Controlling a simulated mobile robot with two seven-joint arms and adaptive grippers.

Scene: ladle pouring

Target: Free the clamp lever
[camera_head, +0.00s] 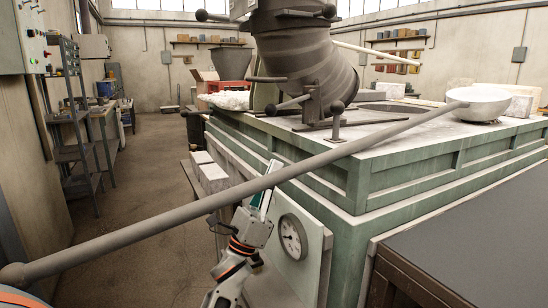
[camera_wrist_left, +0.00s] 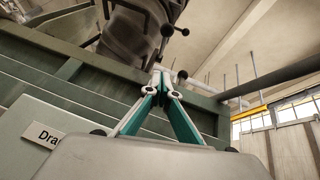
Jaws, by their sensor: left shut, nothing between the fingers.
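I cannot tell for certain which is the clamp lever. My left gripper (camera_head: 274,166) is in front of the block's side, below its top edge, with a long rod crossing in front of it. Its teal fingers are shut and empty, meeting at the tips in the left wrist view (camera_wrist_left: 157,72), where a ball knob (camera_wrist_left: 182,75) shows beyond them.
The long grey ladle rod (camera_head: 190,213) crosses the whole foreground up to a white bowl (camera_head: 478,103). A gauge (camera_head: 291,237) is on the block's side. A dark table (camera_head: 470,240) fills the lower right. Open floor (camera_head: 145,215) lies to the left.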

